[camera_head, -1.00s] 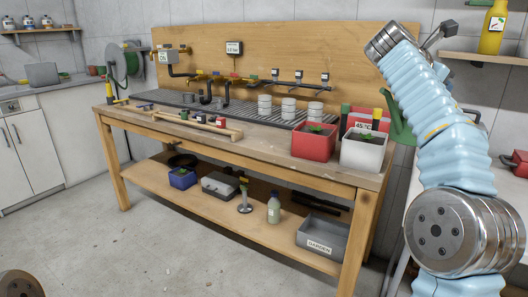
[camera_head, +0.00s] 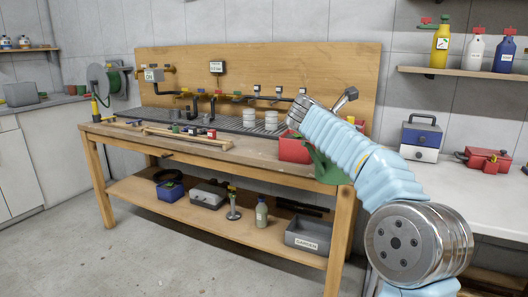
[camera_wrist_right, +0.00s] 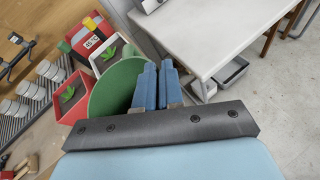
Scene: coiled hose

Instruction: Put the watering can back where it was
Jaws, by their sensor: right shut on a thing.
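The green watering can (camera_head: 326,170) shows at the right end of the wooden workbench (camera_head: 262,156), partly hidden behind my right arm. In the right wrist view the can (camera_wrist_right: 113,88) shows its round green body right beside my fingers. My right gripper (camera_wrist_right: 158,76) is shut on the can, with its two blue fingers close together; the exact part gripped is hard to make out. In the head view the arm hides this gripper. I cannot tell whether the can touches the bench. My left gripper is in neither view.
A red planter (camera_head: 293,150) stands beside the can on the bench; in the wrist view a white planter (camera_wrist_right: 111,51) is close by too. A white side table (camera_head: 478,184) with a blue-and-white box (camera_head: 420,139) is at right. The floor in front is clear.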

